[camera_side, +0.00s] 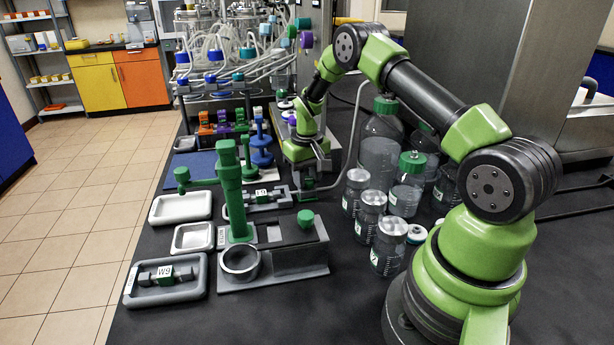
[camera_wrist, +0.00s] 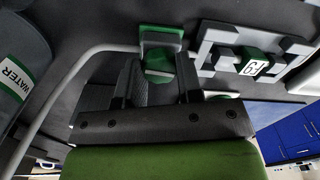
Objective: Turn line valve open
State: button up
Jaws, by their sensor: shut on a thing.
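The line valve, a small green and grey block (camera_wrist: 161,36) on a pale grey tube, is at the top middle of the wrist view. My gripper (camera_wrist: 160,70) points at it, with one dark finger on each side of its green lower part (camera_wrist: 159,62). The fingers are shut on that part and hide some of it. In the side view my gripper (camera_side: 318,158) reaches down at the bench beside the pale tube (camera_side: 345,150). The valve is mostly hidden there, so its turn angle is hard to tell.
A grey clamp-like part with a green labelled block (camera_side: 262,196) lies close by, left of my gripper. A green stand (camera_side: 232,190) rises nearer the front. Bottles with green caps (camera_side: 380,150) and several jars (camera_side: 370,212) stand to the right. Colored fittings (camera_side: 262,145) stand behind left.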

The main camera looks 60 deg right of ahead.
aim_at(307, 180)
jog(key=shift+n, duration=0.6)
jog(key=o, duration=0.9)
notch_tip(307, 180, up, 10)
